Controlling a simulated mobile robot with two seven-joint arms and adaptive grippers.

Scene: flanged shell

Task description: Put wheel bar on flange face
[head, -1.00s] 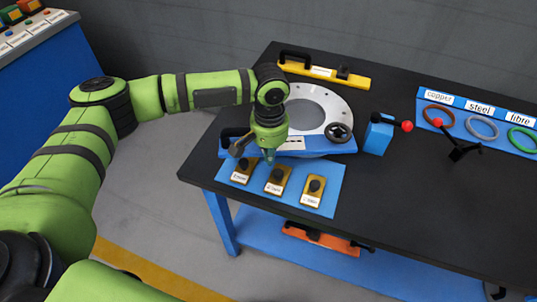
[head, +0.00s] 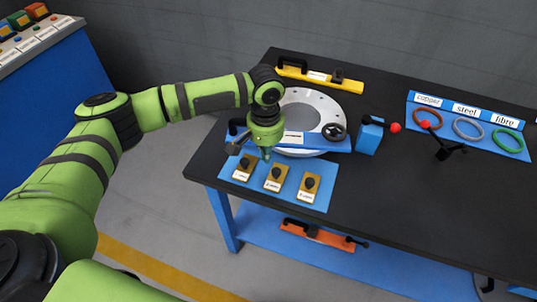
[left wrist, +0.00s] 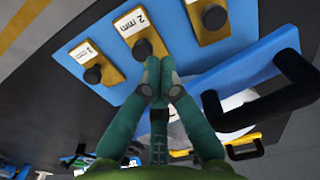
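The wheel bar (head: 315,143) is blue, with a black handle at its left end and a black handwheel (head: 333,131) at its right. It lies across the near side of the pale round flange face (head: 329,107), which has holes around its rim; I cannot tell if it is seated. In the left wrist view the bar (left wrist: 243,67) and its black handle are at the right. My left gripper (head: 266,155) points down just in front of the bar, apart from the handle. Its fingertips (left wrist: 157,65) are together with nothing visible between them. My right gripper is not in view.
A blue mat (head: 322,199) with three yellow knobbed blocks lies in front. A yellow bar (head: 310,74) is behind the flange. A blue block (head: 369,138) with a red-knobbed lever and a tray of rings (head: 480,112) stand right. An orange bar (head: 318,234) lies on the lower shelf.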

